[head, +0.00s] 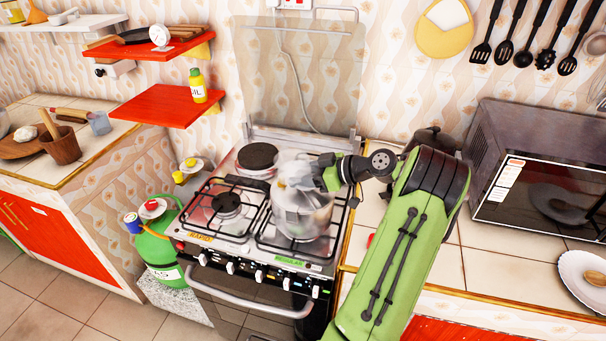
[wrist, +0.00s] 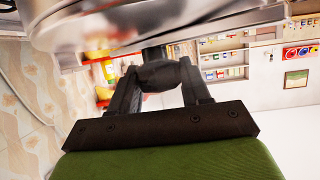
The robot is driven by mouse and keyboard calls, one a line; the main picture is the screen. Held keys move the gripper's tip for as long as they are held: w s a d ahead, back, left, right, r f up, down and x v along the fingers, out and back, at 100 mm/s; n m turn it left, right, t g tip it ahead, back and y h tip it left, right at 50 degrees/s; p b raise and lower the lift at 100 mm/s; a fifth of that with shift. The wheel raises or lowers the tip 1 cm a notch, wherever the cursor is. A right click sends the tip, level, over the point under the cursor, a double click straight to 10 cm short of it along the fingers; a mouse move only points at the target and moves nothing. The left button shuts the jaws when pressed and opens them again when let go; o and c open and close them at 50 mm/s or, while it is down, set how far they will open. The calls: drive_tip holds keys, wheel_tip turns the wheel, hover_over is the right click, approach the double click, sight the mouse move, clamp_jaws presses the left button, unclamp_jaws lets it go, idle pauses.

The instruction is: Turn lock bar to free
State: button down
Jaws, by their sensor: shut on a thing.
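A shiny metal pot (head: 303,217) stands on the right front burner of the stove. Its top is hard to make out in the head view. My gripper (head: 322,172) reaches in from the right at the pot's upper part. In the wrist view, my gripper (wrist: 160,88) is shut on a dark grey piece (wrist: 160,75), which looks like the lock bar. The piece sits between the two fingers, just by the pot's curved metal (wrist: 150,25). Whether the bar is locked or free cannot be told.
The stove (head: 235,235) has a raised glass lid (head: 300,80) behind the pot. A microwave (head: 540,170) stands on the counter at right. A green gas cylinder (head: 158,245) is at the stove's left. Red shelves (head: 165,105) hang at the upper left.

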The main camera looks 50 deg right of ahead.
drive_tip(key=c, duration=0.6)
unclamp_jaws()
drive_tip(key=p+v, duration=0.4)
drive_tip(key=v, duration=1.1)
drive_tip(key=shift+s+r, duration=0.1)
drive_tip(key=shift+s, duration=0.3)
drive_tip(key=shift+w, duration=0.1)
